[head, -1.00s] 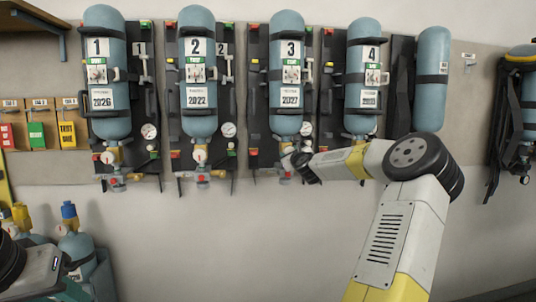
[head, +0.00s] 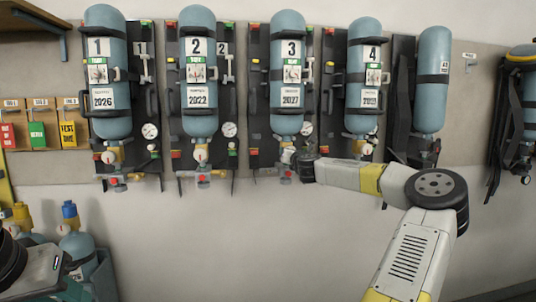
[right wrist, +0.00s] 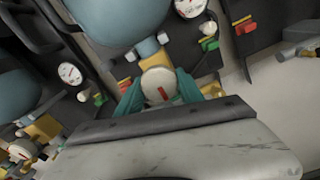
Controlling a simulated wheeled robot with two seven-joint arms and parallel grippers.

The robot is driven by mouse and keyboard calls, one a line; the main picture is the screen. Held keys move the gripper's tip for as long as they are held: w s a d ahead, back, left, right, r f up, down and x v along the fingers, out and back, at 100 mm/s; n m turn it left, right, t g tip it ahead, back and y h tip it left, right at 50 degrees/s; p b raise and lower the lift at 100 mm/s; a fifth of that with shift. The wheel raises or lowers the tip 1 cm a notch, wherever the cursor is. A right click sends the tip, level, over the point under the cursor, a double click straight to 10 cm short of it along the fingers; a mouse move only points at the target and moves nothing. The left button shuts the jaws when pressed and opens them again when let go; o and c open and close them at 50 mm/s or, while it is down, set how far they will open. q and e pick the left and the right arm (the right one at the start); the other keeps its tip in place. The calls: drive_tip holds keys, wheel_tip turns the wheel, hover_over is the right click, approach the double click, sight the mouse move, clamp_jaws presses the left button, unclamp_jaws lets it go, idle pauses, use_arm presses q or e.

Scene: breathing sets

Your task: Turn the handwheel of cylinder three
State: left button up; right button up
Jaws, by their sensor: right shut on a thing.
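Cylinder three (head: 287,110) is a blue bottle strapped upright to a dark wall plate, with a "3" label and "2027" below it. Its round cream handwheel (right wrist: 158,86) with a red mark shows in the right wrist view. My right gripper (head: 292,158) reaches in from the right, under the bottle. In the right wrist view its teal fingers (right wrist: 160,92) are on both sides of the handwheel, shut on it. In the head view the dark gripper body partly hides the valve.
Cylinders one (head: 107,120), two (head: 199,118) and four (head: 364,115) hang beside it, with gauges and valves below. A pressure gauge (head: 306,128) sits close above my gripper. Several small bottles (head: 75,245) stand at lower left.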

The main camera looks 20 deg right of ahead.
idle(0.5)
drive_tip(key=o, duration=1.4)
drive_tip(key=v, duration=0.7)
drive_tip(key=shift+s, duration=0.4)
